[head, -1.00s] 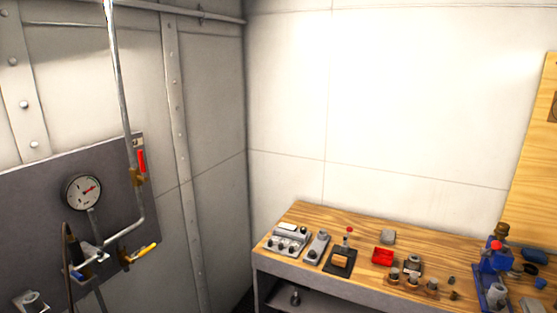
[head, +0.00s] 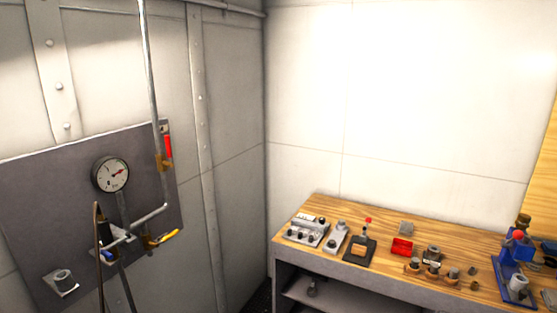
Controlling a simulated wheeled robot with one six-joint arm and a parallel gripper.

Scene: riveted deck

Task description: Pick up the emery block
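A small grey block (head: 406,228) lies flat toward the back of the wooden workbench (head: 385,228), behind a red box (head: 402,246). It may be the emery block, but it is too small to tell for sure. A black plate (head: 371,257) with a small tan piece on it lies to the left of the red box. My gripper is not in view.
Grey control boxes (head: 307,231) stand at the bench's left end. Several small round fittings (head: 432,268) line the front edge. A blue vise-like tool (head: 515,268) stands at right. A gauge panel (head: 85,215) with pipes and a yellow-handled valve fills the left wall.

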